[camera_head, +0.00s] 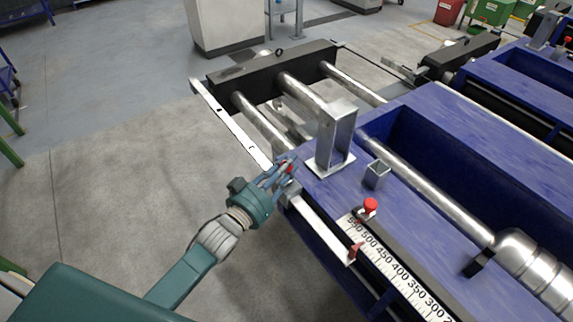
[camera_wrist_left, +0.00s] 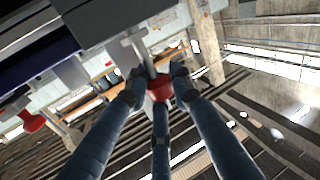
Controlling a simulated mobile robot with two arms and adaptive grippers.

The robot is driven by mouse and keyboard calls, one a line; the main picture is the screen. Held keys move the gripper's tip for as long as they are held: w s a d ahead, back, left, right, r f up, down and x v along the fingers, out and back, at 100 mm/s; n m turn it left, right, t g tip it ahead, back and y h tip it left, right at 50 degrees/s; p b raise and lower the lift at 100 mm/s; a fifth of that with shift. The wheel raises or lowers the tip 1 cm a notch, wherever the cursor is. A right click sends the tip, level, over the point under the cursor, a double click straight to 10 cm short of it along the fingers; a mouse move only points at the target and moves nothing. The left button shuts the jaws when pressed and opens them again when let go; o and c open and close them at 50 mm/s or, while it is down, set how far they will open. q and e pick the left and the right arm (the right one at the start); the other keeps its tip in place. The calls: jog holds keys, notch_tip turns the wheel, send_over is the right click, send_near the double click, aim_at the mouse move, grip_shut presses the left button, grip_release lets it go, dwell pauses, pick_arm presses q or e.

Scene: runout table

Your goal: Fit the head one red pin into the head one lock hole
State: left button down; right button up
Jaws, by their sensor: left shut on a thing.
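My left gripper (camera_head: 283,172) is at the near left corner of the blue runout table (camera_head: 400,130), beside the flat metal bar. It is shut on a red pin, whose red head (camera_wrist_left: 160,88) sits between the fingers in the left wrist view. The pin's pale metal shank (camera_wrist_left: 140,52) points away from the fingers toward a grey metal part. In the head view, fingers mostly cover the pin. The lock hole cannot be made out for certain. Dark holes show in the flat bar (camera_head: 232,128). My right gripper is not in view.
A second red knob (camera_head: 370,205) stands on the table near the white number scale (camera_head: 395,270). An upright metal bracket (camera_head: 336,135) stands just right of my gripper.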

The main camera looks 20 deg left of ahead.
pick_arm(q)
jog(key=shift+f, duration=0.2)
jog(key=c, duration=1.4)
grip_release()
jog(key=shift+c, duration=0.2)
jog(key=shift+s, duration=0.25)
jog(key=v, duration=1.1)
jog(key=shift+s+a, duration=0.15)
jog(key=shift+s, duration=0.1)
